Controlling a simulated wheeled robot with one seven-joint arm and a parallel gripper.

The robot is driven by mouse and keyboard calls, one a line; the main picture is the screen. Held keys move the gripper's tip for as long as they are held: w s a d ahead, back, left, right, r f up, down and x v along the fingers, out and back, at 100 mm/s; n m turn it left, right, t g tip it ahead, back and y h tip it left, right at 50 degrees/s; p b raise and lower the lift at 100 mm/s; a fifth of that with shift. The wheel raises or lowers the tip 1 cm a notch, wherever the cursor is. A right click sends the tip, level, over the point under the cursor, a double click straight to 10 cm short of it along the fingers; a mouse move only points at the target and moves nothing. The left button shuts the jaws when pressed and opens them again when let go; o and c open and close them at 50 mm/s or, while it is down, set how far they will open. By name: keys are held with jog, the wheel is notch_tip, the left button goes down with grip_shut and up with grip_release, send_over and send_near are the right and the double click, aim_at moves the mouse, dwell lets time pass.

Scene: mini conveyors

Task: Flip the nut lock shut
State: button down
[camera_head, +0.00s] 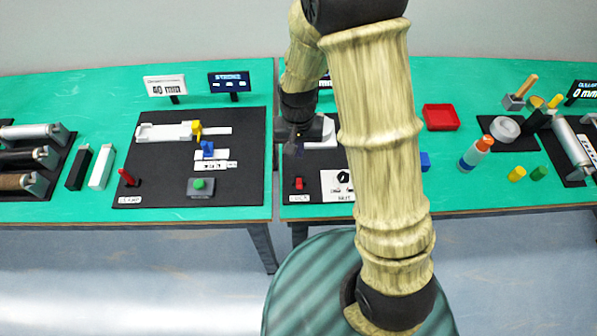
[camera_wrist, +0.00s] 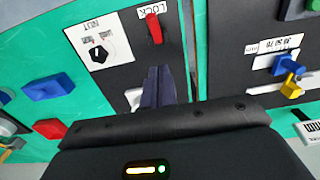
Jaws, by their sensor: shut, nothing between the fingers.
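The nut lock is a small red lever (camera_head: 299,183) on the black panel of the right table, beside a white LOCK label. It shows larger in the wrist view (camera_wrist: 154,28), near the top middle. The white NUT plate with a black many-sided knob (camera_wrist: 100,53) is beside it. My gripper (camera_wrist: 158,82) is shut and empty, its dark fingers together just short of the lever in the wrist picture, with a visible gap. In the head view my gripper (camera_head: 291,147) is above the panel, beyond the lever. My arm hides part of this panel.
The left table has a black panel (camera_head: 160,165) with a red lever (camera_head: 127,177), blue and yellow parts and a green button (camera_head: 199,184). A gap separates the tables. A red tray (camera_head: 440,117) and a bottle (camera_head: 476,153) stand at right.

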aim_at(298, 182)
notch_tip(298, 182, down, 5)
jog(key=shift+f+p, duration=0.1)
jog(key=shift+p, duration=0.25)
jog(key=shift+s+f+p, duration=0.35)
jog(key=shift+s+f, duration=0.45)
jog(key=shift+s, duration=0.25)
jog(key=shift+s+f, duration=0.4)
jog(key=shift+f, duration=0.1)
